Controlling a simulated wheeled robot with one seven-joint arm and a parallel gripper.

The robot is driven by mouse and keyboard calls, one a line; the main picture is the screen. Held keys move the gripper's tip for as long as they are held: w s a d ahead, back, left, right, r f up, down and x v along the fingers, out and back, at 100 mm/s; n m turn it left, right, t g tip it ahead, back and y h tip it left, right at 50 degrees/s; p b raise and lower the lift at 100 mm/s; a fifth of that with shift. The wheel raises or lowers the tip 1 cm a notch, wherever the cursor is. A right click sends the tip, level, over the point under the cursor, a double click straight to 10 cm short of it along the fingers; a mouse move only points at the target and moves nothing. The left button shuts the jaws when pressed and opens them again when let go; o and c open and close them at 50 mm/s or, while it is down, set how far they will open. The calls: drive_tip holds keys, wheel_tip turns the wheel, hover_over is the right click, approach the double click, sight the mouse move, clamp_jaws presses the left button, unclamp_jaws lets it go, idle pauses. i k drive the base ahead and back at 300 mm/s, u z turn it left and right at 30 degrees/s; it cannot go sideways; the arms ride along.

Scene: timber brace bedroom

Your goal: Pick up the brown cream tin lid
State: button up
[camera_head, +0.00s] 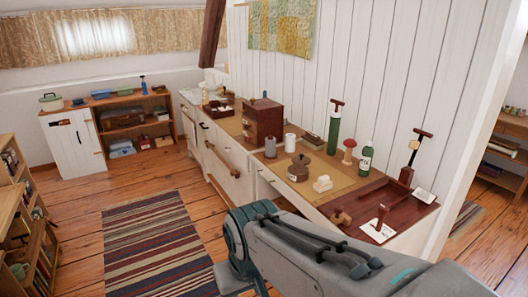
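A brown round lidded pot (299,172) stands on the tan mat on the long white dresser, right of the picture's middle. Its brown lid (301,158) has a small knob and sits on top; a pale label shows on the front. This looks like the brown cream tin, but it is too small to be sure. My grey arm reaches in from the lower right and bends down in front of the dresser. My gripper is not visible, and nothing visible of the arm touches the pot.
Cream blocks (322,184), a white cylinder (290,142), a dark cylinder (270,147) and a green bottle (366,160) stand near the pot. A dark red tray (405,212) lies to the right. A striped rug (155,240) covers open floor at left.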

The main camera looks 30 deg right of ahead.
sight(300, 160)
drive_tip(key=i, duration=2.95)
drive_tip(key=z, duration=3.3)
drive_tip(key=i, duration=0.5)
drive_tip(key=z, duration=0.05)
